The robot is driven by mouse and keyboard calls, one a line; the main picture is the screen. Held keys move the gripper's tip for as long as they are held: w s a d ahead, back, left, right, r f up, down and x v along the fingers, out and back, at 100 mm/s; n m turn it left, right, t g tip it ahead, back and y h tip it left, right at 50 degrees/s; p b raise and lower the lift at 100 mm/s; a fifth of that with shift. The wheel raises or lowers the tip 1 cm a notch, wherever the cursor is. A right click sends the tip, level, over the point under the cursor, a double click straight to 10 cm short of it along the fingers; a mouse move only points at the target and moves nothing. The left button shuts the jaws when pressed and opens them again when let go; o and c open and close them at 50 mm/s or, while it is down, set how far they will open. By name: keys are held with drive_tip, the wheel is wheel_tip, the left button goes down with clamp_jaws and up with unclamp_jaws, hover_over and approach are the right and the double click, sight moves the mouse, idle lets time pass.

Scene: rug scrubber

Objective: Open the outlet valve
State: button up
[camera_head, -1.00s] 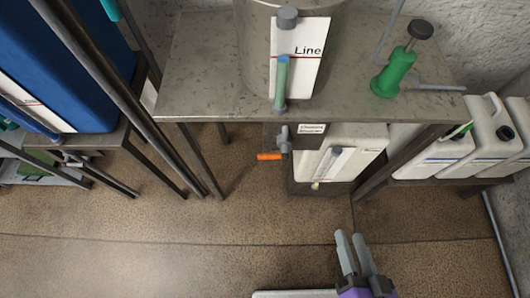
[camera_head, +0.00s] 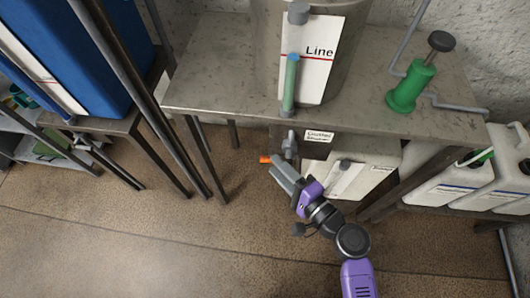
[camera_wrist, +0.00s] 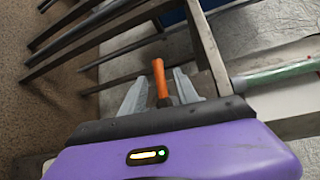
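The outlet valve is a grey fitting (camera_head: 290,145) with an orange handle (camera_head: 264,159) pointing left, below the front edge of the metal table. My gripper (camera_head: 282,170) is right at the handle and hides part of it in the head view. In the wrist view, the orange handle (camera_wrist: 160,80) stands between the two grey fingers of my gripper (camera_wrist: 160,88). The fingers are apart, with a narrow gap on each side of the handle. I cannot tell whether either finger touches it.
The metal table (camera_head: 215,70) bears a tank with a white "Line" label (camera_head: 320,60) and a green pump (camera_head: 410,88). White canisters (camera_head: 445,190) stand at the right. A blue container (camera_head: 60,60) and dark table legs are at the left. The floor in front is clear.

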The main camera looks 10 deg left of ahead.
drive_tip(key=x, duration=0.6)
drive_tip(key=shift+w+a, duration=0.25)
drive_tip(key=shift+a, duration=0.05)
drive_tip(key=shift+f, duration=0.1)
drive_tip(key=shift+c, duration=0.3)
clamp_jaws()
idle(0.8)
